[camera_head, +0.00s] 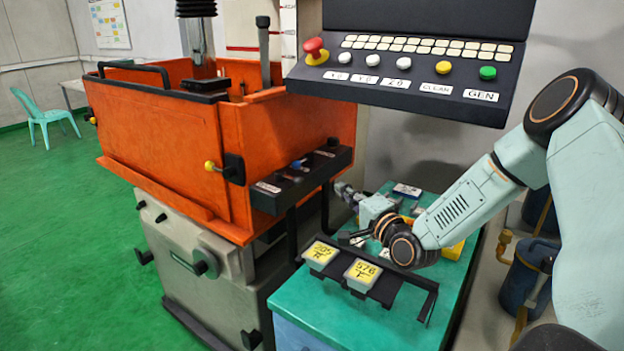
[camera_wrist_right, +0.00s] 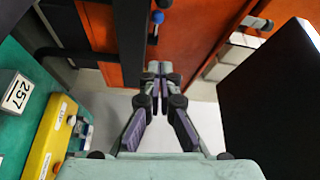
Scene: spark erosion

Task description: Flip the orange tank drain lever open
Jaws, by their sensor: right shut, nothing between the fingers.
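The orange tank (camera_head: 165,130) stands at the left of the head view, and its orange wall also shows in the wrist view (camera_wrist_right: 210,30). A black panel (camera_head: 325,168) on its near right side carries small levers and white labels too small to read. One lever has a blue knob (camera_head: 297,165), also seen in the wrist view (camera_wrist_right: 158,18). I cannot tell which lever is the drain. My right gripper (camera_head: 345,190) is low and right of the panel. Its fingers (camera_wrist_right: 154,72) are shut and empty, apart from the blue knob. My left gripper is not in view.
A teal cabinet top (camera_head: 300,300) lies under my right arm, with a black rack holding labelled blocks (camera_head: 362,272) and a yellow case (camera_wrist_right: 50,135). A black control console (camera_head: 410,70) hangs above. Open green floor (camera_head: 60,220) lies to the left.

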